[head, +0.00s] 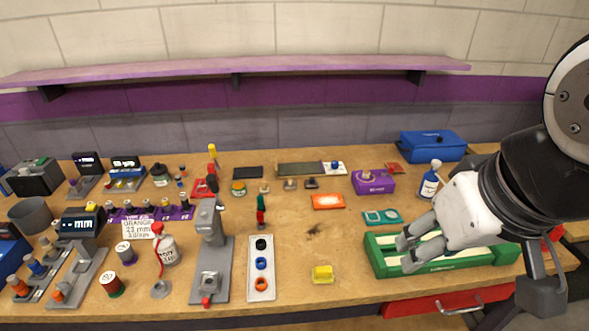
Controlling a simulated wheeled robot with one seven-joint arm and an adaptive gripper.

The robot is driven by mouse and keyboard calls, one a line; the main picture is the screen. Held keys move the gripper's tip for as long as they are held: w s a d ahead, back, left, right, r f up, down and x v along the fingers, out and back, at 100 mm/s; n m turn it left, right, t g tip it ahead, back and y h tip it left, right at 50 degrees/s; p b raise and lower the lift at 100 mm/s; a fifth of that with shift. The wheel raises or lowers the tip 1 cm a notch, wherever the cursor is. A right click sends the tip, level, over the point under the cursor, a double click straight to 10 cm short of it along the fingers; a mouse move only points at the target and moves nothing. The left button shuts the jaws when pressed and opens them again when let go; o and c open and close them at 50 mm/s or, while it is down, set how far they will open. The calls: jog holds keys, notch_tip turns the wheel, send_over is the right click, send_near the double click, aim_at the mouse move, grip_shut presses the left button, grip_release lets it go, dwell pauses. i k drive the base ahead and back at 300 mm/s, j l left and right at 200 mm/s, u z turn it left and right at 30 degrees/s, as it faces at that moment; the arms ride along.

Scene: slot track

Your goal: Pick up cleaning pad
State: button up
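I cannot tell for certain which item is the cleaning pad. Small candidates on the bench are a yellow block (322,274) near the front edge, a flat orange packet (328,201) in the middle, and a flat teal piece (381,216) right of it. My gripper (406,254) comes in from the right, over the left part of a green tray (387,268). Its two grey fingers are apart, with nothing seen between them. It is to the right of the yellow block and below the teal piece in the picture. My gripper and arm hide part of the tray.
A purple box (373,182), a blue case (432,145) and a spray bottle (429,181) stand at the back right. A grey press (210,255) and several small tools crowd the left. The wooden bench (300,235) is clear around its middle. A purple shelf (240,69) hangs above.

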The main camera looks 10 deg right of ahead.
aim_at(322, 275)
jog(key=i+j, duration=0.1)
jog(key=j, duration=0.75)
jog(key=j+z, duration=0.4)
jog(key=j, duration=0.45)
jog(key=k+j+z, duration=0.1)
jog(key=j+z, duration=0.3)
jog(key=j, duration=0.4)
jog(key=z, duration=0.4)
